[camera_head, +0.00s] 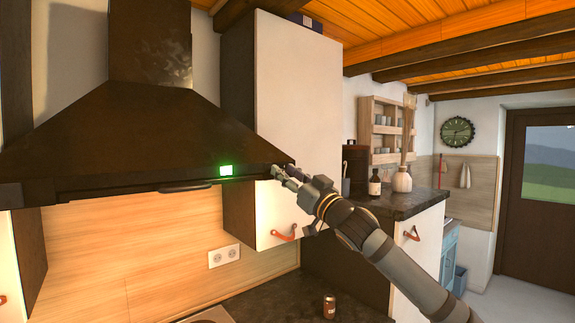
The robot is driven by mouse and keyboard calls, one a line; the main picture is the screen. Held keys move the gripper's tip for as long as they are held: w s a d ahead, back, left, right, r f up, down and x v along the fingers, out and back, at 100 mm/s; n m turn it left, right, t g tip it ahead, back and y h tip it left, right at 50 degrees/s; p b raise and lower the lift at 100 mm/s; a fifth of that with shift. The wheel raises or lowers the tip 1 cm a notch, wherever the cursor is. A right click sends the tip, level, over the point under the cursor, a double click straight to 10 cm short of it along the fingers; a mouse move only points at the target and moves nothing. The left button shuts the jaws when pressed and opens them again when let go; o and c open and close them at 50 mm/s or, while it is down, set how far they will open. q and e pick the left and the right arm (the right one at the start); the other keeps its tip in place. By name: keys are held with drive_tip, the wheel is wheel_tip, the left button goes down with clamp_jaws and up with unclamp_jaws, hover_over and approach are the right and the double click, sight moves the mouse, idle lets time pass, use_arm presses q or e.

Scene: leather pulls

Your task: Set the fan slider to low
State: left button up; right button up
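A dark bar-shaped handle (185,187) sits below that edge, left of the green light. My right gripper (279,173) is at the right end of the hood's front edge, right of the green light. Its fingertips are at or very near the edge; contact cannot be told. The fingers are small and dark here, so their opening is unclear. I cannot make out the fan slider; the gripper covers part of the edge. My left gripper is out of view.
A tall white cabinet (295,90) stands right behind the hood.

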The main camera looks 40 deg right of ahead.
wheel_tip(320, 180, up, 10)
drive_tip(key=shift+f, duration=0.2)
drive_tip(key=shift+a, duration=0.1)
idle(0.5)
